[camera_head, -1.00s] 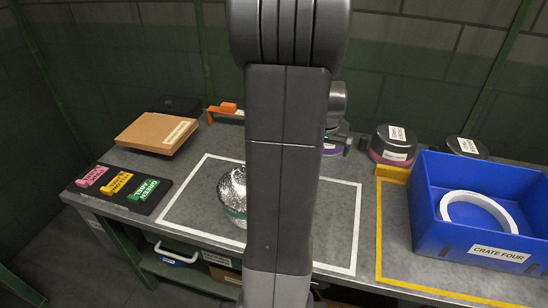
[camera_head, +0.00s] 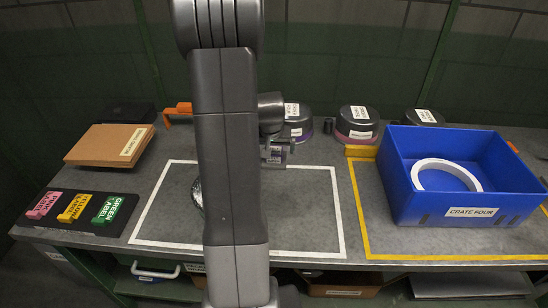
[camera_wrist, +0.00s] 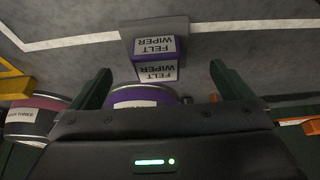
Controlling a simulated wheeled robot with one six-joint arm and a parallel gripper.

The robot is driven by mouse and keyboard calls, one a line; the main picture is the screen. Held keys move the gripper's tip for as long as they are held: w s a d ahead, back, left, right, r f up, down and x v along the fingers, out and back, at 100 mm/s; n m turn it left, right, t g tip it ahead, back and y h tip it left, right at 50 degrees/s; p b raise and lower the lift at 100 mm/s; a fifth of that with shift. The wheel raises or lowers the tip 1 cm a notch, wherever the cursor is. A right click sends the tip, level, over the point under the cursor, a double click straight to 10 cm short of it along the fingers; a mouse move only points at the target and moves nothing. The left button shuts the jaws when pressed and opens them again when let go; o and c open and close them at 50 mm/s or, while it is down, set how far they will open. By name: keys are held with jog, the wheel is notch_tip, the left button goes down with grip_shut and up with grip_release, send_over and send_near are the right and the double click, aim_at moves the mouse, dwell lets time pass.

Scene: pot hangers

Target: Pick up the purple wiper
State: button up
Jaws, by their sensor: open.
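The purple wiper (camera_wrist: 158,47) is a small block with white "FELT WIPER" labels and a grey part at its far side. In the wrist view it lies ahead of my gripper (camera_wrist: 160,68), roughly midway between the two fingers. The fingers are open and wide apart, with nothing held between them. I cannot tell how high they are above the table. In the head view a small labelled block, likely the wiper (camera_head: 274,156), shows just right of my arm near the back line of the white outline. My arm hides part of this area.
Dark canisters stand behind, one with a purple band (camera_wrist: 145,96) close to the gripper, another with a pink band (camera_head: 357,124). A blue crate (camera_head: 455,180) holding a white ring stands right. A shiny object (camera_head: 197,193) is mostly hidden by my arm. Label blocks lie left.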

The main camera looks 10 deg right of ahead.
aim_at(274, 151)
jog(key=shift+w+d+p+x, duration=0.1)
jog(key=shift+d+p+x, duration=0.1)
jog(key=shift+x, duration=1.1)
jog(key=shift+w+d+p+x, duration=0.1)
jog(key=shift+p+x, duration=0.05)
jog(key=shift+x, duration=1.2)
jog(key=shift+r, duration=0.1)
jog(key=c, duration=1)
